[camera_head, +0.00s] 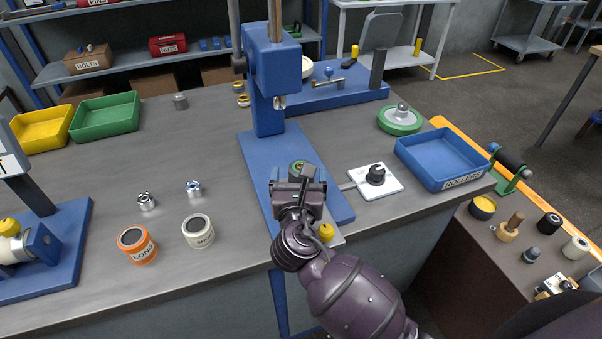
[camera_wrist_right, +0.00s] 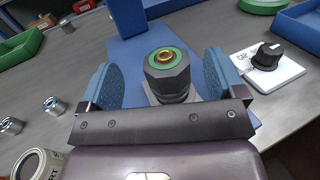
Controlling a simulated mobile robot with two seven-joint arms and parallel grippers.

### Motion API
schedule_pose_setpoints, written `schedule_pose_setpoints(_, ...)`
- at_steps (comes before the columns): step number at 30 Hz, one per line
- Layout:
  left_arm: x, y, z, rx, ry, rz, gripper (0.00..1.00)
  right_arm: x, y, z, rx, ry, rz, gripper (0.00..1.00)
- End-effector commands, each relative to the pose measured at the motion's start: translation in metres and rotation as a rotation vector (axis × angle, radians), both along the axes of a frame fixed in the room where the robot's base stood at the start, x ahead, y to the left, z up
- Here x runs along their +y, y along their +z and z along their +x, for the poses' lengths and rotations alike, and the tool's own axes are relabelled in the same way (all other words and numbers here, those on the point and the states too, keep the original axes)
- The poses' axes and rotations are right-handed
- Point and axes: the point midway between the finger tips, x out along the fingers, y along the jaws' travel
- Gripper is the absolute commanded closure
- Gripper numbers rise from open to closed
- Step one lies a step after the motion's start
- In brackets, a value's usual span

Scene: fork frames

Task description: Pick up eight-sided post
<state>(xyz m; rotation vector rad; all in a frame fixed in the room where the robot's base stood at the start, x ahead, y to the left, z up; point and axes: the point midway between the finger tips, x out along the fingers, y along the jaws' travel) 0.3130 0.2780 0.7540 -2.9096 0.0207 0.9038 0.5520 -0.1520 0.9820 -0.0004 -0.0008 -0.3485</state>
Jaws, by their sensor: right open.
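The eight-sided post (camera_wrist_right: 168,78) is a dark grey, faceted upright piece with a green ring and a brass-coloured ring on top. In the head view, its green top (camera_head: 298,167) shows just beyond my right gripper (camera_head: 299,186), on the blue base of the press. In the right wrist view, my right gripper (camera_wrist_right: 161,80) is open, with one blue-padded finger on each side of the post. A gap shows between the post and each finger. The lower part of the post is partly hidden by the gripper body. My left gripper is not in view.
The blue press (camera_head: 278,75) rises just behind the post. A white plate with a black knob (camera_head: 375,174) lies to the right, near a blue ROLLERS bin (camera_head: 440,160). Orange (camera_head: 137,246) and cream (camera_head: 198,232) cans stand left. The grey bench between is mostly clear.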

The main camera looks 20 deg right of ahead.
Motion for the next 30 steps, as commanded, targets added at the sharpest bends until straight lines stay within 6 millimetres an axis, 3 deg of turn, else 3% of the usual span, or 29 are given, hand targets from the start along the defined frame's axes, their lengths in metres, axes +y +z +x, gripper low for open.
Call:
schedule_pose_setpoints(5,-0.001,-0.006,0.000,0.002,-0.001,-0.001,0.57,-0.012,-0.013,0.021,0.002,-0.002,-0.002,0.11)
schedule_pose_setpoints(9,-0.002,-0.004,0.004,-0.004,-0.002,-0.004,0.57,-0.017,-0.011,0.036,0.001,-0.001,-0.001,0.11)
schedule_pose_setpoints(19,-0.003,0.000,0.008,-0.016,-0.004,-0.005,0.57,-0.019,-0.011,0.042,0.001,-0.001,0.000,0.11)
schedule_pose_setpoints(30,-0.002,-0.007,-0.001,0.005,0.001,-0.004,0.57,-0.019,-0.011,0.041,0.001,-0.001,0.000,0.66)
